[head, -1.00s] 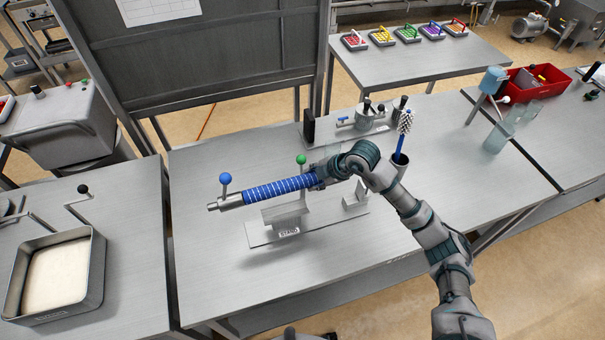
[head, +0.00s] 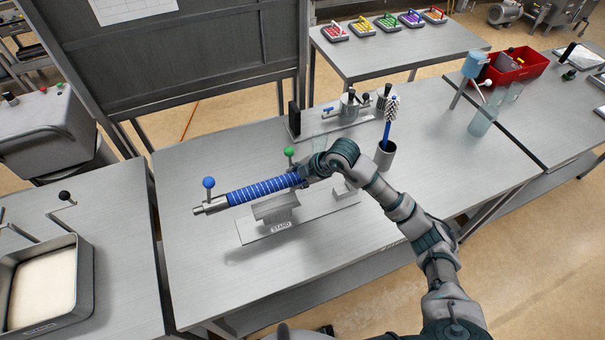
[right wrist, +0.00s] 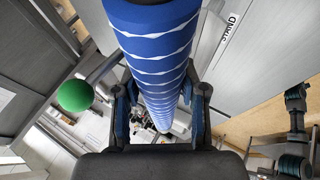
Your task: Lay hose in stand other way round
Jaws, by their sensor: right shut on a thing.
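The blue ribbed hose (head: 262,189) has white stripes and a metal end (head: 211,206) at its left, next to a blue ball knob (head: 208,183). My right gripper (head: 300,177) is shut around the hose near its right end. The hose appears raised above the stand (head: 315,213), a flat plate with a grey cradle and a STAND label. A green ball knob (head: 289,152) shows behind the hose. In the right wrist view the hose (right wrist: 160,70) runs between both fingers, with the green knob (right wrist: 75,95) to its left. The hose's right end is hidden by my gripper. My left gripper is out of view.
A brush in a cup (head: 386,155) and a metal fitting on a base (head: 350,105) stand behind my right arm. A clear jar (head: 482,122) is farther right. A filled tray (head: 45,285) is at the left. The table's front left is clear.

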